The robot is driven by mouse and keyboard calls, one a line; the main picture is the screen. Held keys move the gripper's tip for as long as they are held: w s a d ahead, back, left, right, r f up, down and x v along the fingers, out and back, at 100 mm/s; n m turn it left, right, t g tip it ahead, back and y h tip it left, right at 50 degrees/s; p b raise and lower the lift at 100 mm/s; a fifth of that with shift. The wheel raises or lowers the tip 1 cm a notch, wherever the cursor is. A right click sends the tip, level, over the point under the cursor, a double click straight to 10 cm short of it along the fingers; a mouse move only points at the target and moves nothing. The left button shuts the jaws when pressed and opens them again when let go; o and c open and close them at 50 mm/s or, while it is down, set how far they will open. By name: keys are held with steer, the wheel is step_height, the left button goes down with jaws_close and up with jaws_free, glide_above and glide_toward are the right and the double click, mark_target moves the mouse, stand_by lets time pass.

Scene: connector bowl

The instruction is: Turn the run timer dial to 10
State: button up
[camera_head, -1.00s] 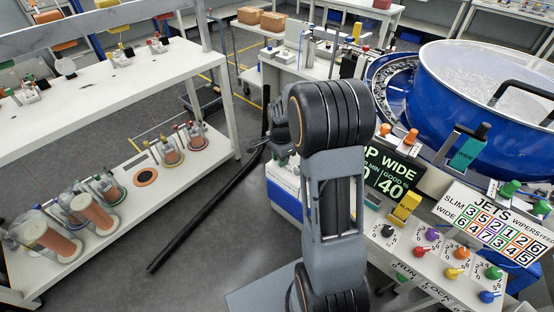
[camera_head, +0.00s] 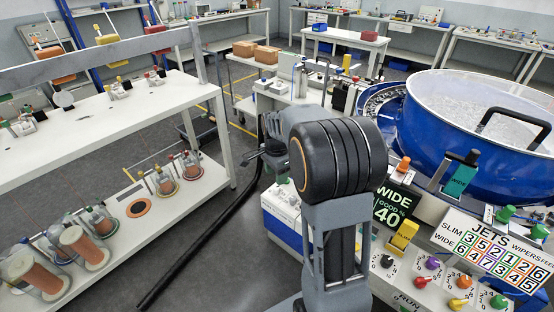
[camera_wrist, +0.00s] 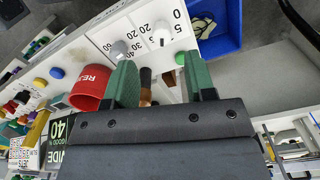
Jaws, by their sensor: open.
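In the wrist view two dials with printed numbers sit on a white panel beyond my fingertips: a white knob (camera_wrist: 160,37) by 0, 5 and 20, and a grey knob (camera_wrist: 119,48) by larger numbers such as 30 and 40. No readable label shows which is the run timer, and their exact settings are unclear. My gripper (camera_wrist: 160,80) is open, its two green fingers apart and not holding a dial. In the head view my gripper (camera_head: 262,154) is left of my arm, above the white-and-blue unit. A black dial (camera_head: 387,261) is on the front panel, near the word RUN.
In the wrist view a red cup (camera_wrist: 90,87), a green button (camera_wrist: 180,59) and a blue bin (camera_wrist: 214,28) lie near the dials. In the head view a blue bowl (camera_head: 450,150) stands right of my arm. A white shelf (camera_head: 90,105) stands left, with floor between.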

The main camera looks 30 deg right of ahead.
mark_target(277, 188)
step_height(277, 188, up, 6)
steer(key=shift+r, duration=0.25)
steer(key=shift+s, duration=0.15)
